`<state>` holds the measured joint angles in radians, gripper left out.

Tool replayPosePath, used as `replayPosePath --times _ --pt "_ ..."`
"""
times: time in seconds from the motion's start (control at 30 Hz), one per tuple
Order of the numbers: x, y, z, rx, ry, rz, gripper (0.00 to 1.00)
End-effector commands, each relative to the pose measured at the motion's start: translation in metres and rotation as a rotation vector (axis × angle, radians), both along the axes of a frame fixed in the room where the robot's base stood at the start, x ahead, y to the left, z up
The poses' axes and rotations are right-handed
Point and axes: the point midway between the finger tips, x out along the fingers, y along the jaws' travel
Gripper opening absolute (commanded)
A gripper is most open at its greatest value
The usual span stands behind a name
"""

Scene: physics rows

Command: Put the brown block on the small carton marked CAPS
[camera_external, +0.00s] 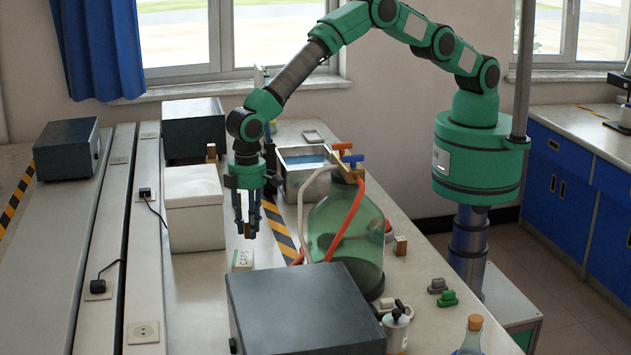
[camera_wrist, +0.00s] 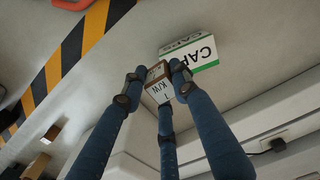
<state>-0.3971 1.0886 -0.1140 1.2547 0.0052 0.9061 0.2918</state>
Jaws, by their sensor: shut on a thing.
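My gripper (camera_external: 246,222) points down with its blue fingers shut on a small brown block (camera_wrist: 158,83). The block has a white label with black letters, partly hidden by the fingers. In the external view it is mostly hidden between the fingertips. The small white carton marked CAPS (camera_external: 242,260) stands on the bench just below the fingertips. In the wrist view the carton (camera_wrist: 190,51), with black letters and a green stripe, shows just beyond the block to the upper right. The block looks held above the bench, apart from the carton.
A dark box (camera_external: 300,310) is in front, a white box (camera_external: 193,215) to the left. A metal tray (camera_external: 305,165) is behind. Another small brown block (camera_external: 400,246) stands right of the bottle.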

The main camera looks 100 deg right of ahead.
Motion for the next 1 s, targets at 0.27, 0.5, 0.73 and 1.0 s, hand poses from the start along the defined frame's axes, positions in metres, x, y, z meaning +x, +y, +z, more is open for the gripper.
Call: replayPosePath --times 0.27,0.5,0.73,1.0 --pt "0.024 0.009 -0.003 0.0 0.0 0.0 0.03" --pt "0.029 0.012 -0.002 0.0 0.0 0.0 0.03" --pt "0.028 0.011 -0.003 0.0 0.0 0.0 0.03" --pt "0.028 0.011 -0.02 -0.001 0.002 0.0 0.04"
